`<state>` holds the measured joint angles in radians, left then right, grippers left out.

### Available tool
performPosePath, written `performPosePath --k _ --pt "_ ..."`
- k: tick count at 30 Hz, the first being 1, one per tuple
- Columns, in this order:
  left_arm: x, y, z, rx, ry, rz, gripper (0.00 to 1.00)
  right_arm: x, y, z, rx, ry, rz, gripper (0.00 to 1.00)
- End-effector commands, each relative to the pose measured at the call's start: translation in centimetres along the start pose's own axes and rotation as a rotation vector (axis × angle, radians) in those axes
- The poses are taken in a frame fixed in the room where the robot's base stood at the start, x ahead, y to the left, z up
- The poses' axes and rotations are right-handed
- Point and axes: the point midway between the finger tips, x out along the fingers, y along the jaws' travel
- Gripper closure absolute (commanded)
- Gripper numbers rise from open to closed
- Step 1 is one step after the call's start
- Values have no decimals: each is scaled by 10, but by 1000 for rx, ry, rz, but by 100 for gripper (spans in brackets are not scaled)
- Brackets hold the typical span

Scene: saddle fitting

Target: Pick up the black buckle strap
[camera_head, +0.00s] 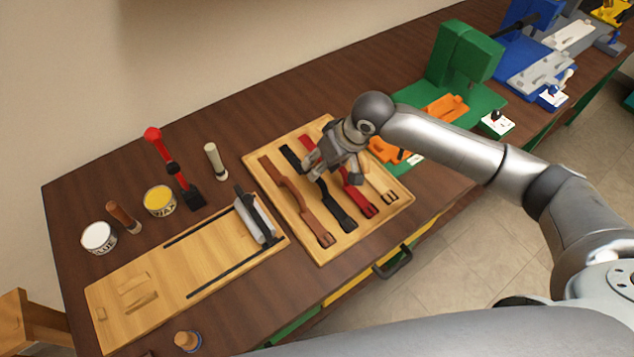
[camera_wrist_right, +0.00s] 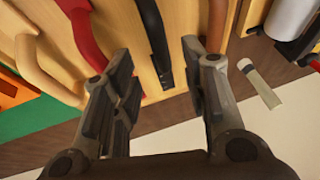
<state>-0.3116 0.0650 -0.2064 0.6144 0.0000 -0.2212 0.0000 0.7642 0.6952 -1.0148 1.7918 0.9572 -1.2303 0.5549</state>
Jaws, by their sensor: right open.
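The black buckle strap (camera_head: 338,208) lies on a wooden board (camera_head: 322,255) between a brown strap (camera_head: 292,193) and a red strap (camera_head: 357,198). My right gripper (camera_head: 332,172) is above the board over the black strap and hides its middle part. In the right wrist view the black strap (camera_wrist_right: 155,38) runs between the two open fingers (camera_wrist_right: 157,56), and nothing is held. The red strap (camera_wrist_right: 82,32) is beside the left finger and the brown strap (camera_wrist_right: 216,25) is beside the right finger. My left gripper is not in view.
A tan strap (camera_head: 390,197) lies at the board's right edge. To the left are a wooden jig (camera_head: 180,275) with a grey roller, a yellow tin (camera_head: 159,200), a white tin (camera_head: 98,237) and a red-handled tool (camera_head: 160,145). A green fixture (camera_head: 462,55) stands at the back right.

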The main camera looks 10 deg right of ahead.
Motion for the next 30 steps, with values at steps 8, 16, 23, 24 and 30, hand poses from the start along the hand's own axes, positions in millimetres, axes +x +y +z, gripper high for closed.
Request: performPosePath --k 8,16,23,24,30 --pt "-16 -15 -8 3 9 -17 60 34 -1 8 1 -2 0 59" --pt "-17 -21 -16 -1 22 -25 60 52 0 8 -2 0 0 59" --pt "-17 -20 -16 -1 22 -23 60 53 0 8 -1 0 0 66" --pt "-17 -19 -15 -1 21 -22 60 52 0 8 -1 0 0 71" --pt "-17 -14 -12 -2 16 -17 60 52 0 8 -1 0 0 96"
